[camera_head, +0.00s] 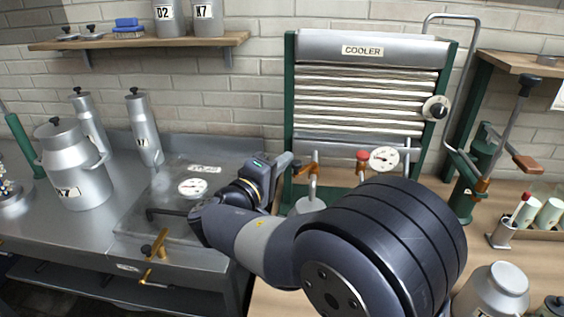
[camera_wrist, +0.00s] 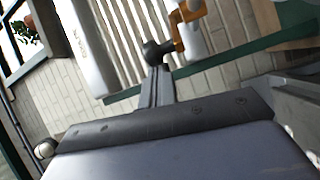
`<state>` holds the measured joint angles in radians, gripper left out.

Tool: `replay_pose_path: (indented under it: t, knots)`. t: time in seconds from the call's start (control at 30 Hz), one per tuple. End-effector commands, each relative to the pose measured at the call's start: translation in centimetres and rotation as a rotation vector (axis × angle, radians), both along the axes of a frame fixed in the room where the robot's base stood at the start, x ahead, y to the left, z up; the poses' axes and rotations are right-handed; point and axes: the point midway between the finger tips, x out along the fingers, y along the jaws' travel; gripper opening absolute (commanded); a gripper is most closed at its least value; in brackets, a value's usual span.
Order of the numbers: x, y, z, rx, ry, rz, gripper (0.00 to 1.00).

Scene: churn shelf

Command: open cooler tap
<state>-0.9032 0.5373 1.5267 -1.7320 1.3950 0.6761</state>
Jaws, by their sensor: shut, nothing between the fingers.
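The cooler (camera_head: 368,50) stands against the wall in the head view, a green-framed unit with silver horizontal tubes and a label. A copper-orange tap (camera_head: 314,162) shows low at its left side. The tap also shows at the top of the wrist view (camera_wrist: 189,12), with a dark rounded knob (camera_wrist: 156,51) beside it. My gripper (camera_head: 285,160) is at the cooler's lower left, just left of the tap. In the wrist view my gripper (camera_wrist: 157,75) is shut and empty, its tips close to the dark knob. I cannot tell whether they touch it.
A steel vat (camera_head: 150,205) stands left of my arm. Milk cans (camera_head: 78,175) stand farther left. A metal can (camera_head: 492,291) is front right.

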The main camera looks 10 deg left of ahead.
Motion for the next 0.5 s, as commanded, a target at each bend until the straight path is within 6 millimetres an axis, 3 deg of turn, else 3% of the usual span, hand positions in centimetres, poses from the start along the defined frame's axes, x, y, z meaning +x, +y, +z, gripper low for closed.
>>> replay_pose_path:
  t: [0.5]
  knots:
    - [-0.54,-0.51,-0.14,0.001,-0.001,0.081,0.0]
